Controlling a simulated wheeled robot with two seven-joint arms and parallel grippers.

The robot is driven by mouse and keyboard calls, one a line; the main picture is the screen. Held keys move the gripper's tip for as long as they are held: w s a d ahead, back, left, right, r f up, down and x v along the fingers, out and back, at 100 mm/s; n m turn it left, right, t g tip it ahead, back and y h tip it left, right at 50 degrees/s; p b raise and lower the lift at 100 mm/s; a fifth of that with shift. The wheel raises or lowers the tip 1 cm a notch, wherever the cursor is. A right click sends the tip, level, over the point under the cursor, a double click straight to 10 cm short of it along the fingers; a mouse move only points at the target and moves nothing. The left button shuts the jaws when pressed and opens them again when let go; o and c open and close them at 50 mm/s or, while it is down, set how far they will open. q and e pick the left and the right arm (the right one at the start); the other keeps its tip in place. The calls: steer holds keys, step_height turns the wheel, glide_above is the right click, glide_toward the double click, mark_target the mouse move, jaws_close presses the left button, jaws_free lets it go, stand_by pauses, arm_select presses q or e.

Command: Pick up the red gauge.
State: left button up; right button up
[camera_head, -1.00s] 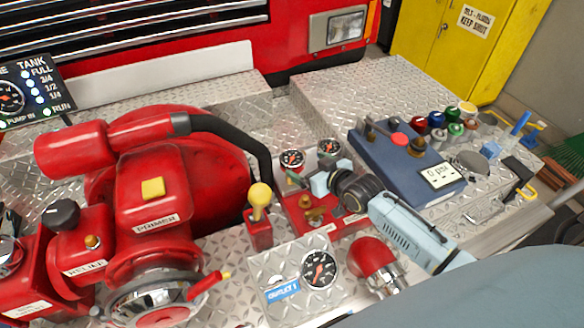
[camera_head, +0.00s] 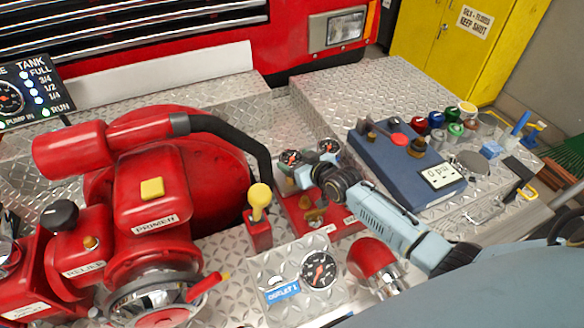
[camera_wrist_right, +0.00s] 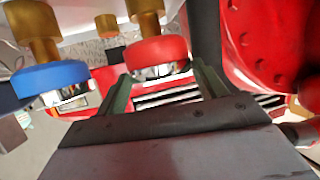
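The red gauge (camera_head: 291,157) stands on a brass stem at the back of a red manifold in the head view; its dial is dark. In the right wrist view, the red gauge (camera_wrist_right: 157,52) hangs between the fingertips, seen inverted. My right gripper (camera_head: 308,172) is open, with one finger on each side of the gauge's lower picture edge. I cannot tell whether the fingers touch it. The blue gauge (camera_wrist_right: 50,80) is to its left in the wrist view and to its right in the head view (camera_head: 329,147). My left gripper is not in view.
A red pump (camera_head: 150,195) with a black hose fills the left. A yellow-knobbed lever (camera_head: 259,205) and an outlet gauge panel (camera_head: 290,275) stand in front. A blue case (camera_head: 410,165) is at the right, with coloured caps beyond. Bare tread plate lies behind.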

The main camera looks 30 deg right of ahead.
steer(key=c, duration=0.7)
steer(key=shift+r, duration=0.15)
steer(key=shift+c, duration=0.9)
